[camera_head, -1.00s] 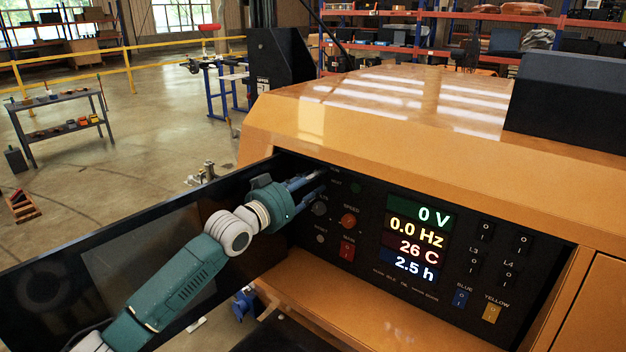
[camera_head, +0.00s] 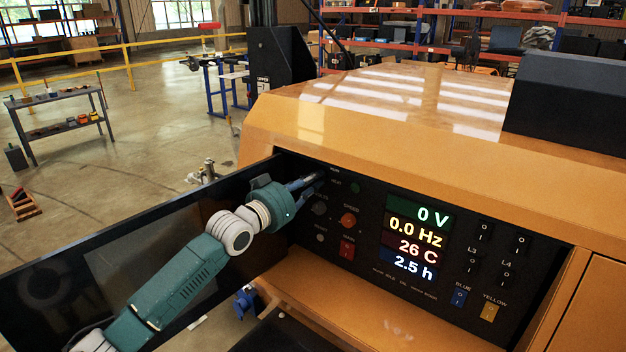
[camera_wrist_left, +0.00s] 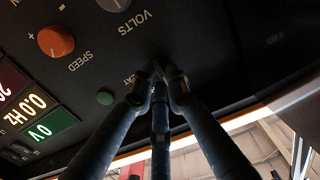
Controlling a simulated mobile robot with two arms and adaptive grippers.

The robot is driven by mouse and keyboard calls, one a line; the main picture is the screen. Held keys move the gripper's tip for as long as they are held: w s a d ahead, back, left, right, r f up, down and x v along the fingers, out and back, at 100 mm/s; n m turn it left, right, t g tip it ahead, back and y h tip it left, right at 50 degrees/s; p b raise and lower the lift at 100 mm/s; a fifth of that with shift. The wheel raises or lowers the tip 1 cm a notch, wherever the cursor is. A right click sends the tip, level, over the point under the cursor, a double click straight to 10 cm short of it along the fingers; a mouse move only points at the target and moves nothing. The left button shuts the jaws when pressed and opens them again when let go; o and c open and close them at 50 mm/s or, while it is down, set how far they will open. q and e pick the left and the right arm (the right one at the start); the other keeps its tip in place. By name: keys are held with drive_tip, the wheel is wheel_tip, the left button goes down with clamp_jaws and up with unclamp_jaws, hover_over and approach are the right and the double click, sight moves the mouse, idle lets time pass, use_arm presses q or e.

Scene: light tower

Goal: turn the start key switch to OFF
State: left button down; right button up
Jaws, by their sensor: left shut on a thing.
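My left gripper (camera_head: 319,178) reaches to the upper left corner of the black control panel (camera_head: 366,262). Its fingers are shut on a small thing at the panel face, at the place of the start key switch. The fingers cover the switch, so its pointer position cannot be read. In the left wrist view the fingertips (camera_wrist_left: 158,76) meet close together against the panel, beside a partly covered label and the green lamp (camera_wrist_left: 105,97). The display (camera_head: 417,240) reads 0 V, 0.0 Hz, 26 C and 2.5 h. My right gripper is not in view.
Several rocker switches are at the panel's right. An open dark door (camera_head: 60,270) stands left of the panel, behind my arm.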

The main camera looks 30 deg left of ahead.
use_arm(q)
drive_tip(key=c, duration=1.7)
unclamp_jaws()
drive_tip(key=s, duration=0.8)
drive_tip(key=s+a, duration=0.1)
drive_tip(key=s, duration=0.3)
